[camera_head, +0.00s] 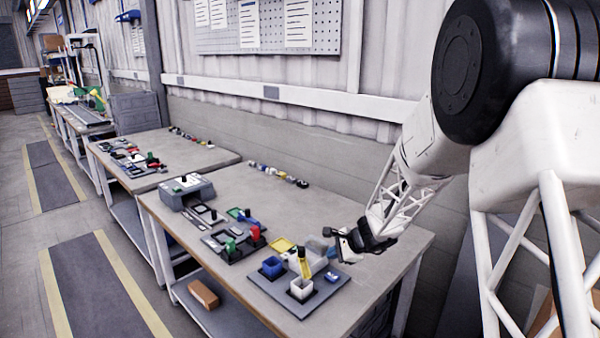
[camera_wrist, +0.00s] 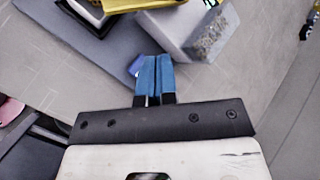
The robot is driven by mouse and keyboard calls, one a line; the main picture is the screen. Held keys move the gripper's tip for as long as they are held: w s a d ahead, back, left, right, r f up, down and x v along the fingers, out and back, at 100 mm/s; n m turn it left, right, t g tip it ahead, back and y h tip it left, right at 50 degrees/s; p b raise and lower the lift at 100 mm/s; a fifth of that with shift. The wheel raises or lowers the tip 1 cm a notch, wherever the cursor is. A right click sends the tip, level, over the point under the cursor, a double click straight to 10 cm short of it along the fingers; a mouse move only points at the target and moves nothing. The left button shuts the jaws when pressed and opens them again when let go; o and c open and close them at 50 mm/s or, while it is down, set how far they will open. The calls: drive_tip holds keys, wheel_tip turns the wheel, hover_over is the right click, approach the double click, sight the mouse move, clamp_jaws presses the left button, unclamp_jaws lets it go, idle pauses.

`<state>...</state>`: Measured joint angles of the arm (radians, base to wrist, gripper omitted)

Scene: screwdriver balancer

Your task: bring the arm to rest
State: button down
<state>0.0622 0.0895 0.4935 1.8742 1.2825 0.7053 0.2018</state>
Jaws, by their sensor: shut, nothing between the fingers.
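My gripper (camera_head: 338,240) hangs low over the right part of the near workbench (camera_head: 375,268), beside the group of small bins. In the wrist view my gripper (camera_wrist: 153,76) shows its two blue fingers pressed together with nothing between them. A grey block with a speckled end (camera_wrist: 192,30) lies just beyond the fingertips. A small blue item (camera_wrist: 135,66) is partly hidden behind the left finger.
On a dark mat stand a blue bin (camera_head: 272,267), a white bin (camera_head: 301,290) and a yellow upright item (camera_head: 304,262). A tool tray (camera_head: 232,240) and a grey box (camera_head: 187,191) are further left. Small parts (camera_head: 278,174) line the back.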

drive_tip(key=s+r+n+g+h, duration=0.1)
drive_tip(key=s+r+n, duration=0.3)
drive_tip(key=s+r, duration=0.55)
drive_tip(key=s+r+n+g+h, duration=0.1)
drive_tip(key=s+r+n, duration=0.4)
drive_tip(key=s, duration=0.8)
drive_tip(key=s+d+r+n+h, duration=0.2)
drive_tip(key=s, duration=0.5)
drive_tip(key=s+d+r+n+h, duration=0.1)
drive_tip(key=s+d+n+h, duration=0.1)
drive_tip(key=s, duration=0.6)
drive_tip(key=s+d+r+n+h, duration=0.1)
drive_tip(key=s+d+r, duration=0.1)
drive_tip(key=s, duration=0.6)
drive_tip(key=shift+s+d+r+n+h, duration=0.25)
drive_tip(key=shift+d+r+n+h, duration=0.05)
drive_tip(key=shift+d+n+h, duration=0.1)
